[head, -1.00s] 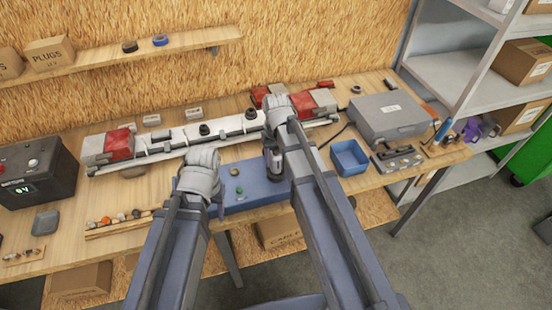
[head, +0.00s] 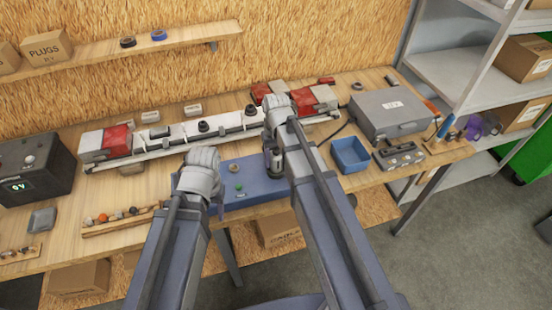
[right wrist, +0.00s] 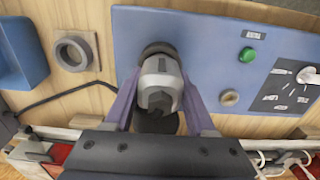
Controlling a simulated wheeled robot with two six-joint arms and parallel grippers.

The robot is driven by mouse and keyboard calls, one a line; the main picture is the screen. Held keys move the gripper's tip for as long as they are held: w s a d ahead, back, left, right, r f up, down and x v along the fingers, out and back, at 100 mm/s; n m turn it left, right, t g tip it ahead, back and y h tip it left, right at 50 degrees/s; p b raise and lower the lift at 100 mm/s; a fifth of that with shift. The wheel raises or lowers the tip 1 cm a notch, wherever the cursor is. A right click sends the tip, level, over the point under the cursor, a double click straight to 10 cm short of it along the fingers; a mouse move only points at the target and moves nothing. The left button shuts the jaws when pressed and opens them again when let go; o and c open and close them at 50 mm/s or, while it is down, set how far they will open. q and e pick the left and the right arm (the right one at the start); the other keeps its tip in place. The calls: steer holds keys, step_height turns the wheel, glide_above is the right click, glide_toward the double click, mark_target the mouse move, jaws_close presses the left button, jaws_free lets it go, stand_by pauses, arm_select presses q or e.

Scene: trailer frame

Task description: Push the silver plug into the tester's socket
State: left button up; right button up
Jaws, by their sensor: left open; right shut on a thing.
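The silver plug (right wrist: 161,88) sits between the two fingers of my right gripper (right wrist: 160,104), which is shut on it. The plug's far end meets the dark round socket (right wrist: 158,48) on the blue tester (right wrist: 205,40); how deep it sits is hidden. In the head view the tester (head: 262,187) lies at the table's front edge, and my right gripper (head: 272,161) is over its right part. My left gripper (head: 216,207) is by the tester's left end, mostly hidden behind its own arm; it is open and appears empty.
The tester has a green button (right wrist: 247,55) and a small round knob (right wrist: 229,97). A blue tray (head: 350,155) and a grey case (head: 388,113) stand to the right. A long light bar (head: 222,128) with red-and-white ends lies behind. A black box (head: 37,170) reads 0V.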

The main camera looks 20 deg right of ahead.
mark_target(276, 151)
steer(key=shift+f+b, duration=0.6)
stand_by(0.7)
steer(key=o, duration=1.1)
step_height(276, 151, up, 7)
steer(key=p, duration=0.7)
steer(key=shift+s, duration=0.1)
stand_by(0.3)
